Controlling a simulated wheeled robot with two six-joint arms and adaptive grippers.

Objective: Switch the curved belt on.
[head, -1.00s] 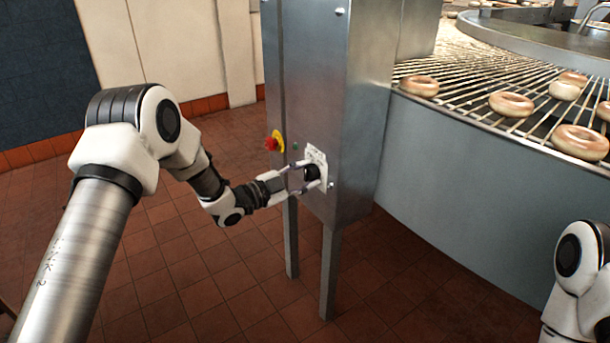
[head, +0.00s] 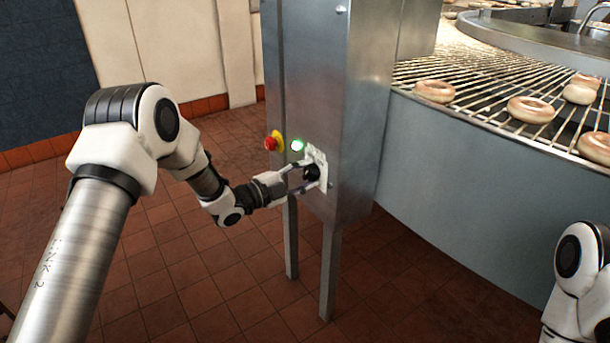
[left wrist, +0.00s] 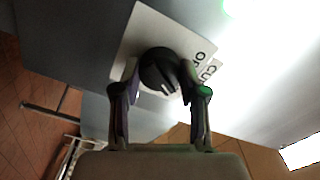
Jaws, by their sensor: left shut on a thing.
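The black rotary knob (head: 311,172) sits on a white label plate (head: 317,156) on the side of a steel control cabinet (head: 340,100). My left gripper (head: 306,178) has its two fingers around the knob and is shut on it. In the left wrist view the knob (left wrist: 158,68) shows between the fingertips, with part of the plate's lettering beside it. A green lamp (head: 297,145) above the knob is lit. The curved belt (head: 470,78), a wire grid, carries several glazed rings (head: 530,110). My right gripper is out of view.
A red emergency button (head: 271,142) on a yellow base sticks out from the cabinet just left of the lamp. The grey curved side wall (head: 450,180) of the belt stands to the right. The tiled floor (head: 190,290) is clear.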

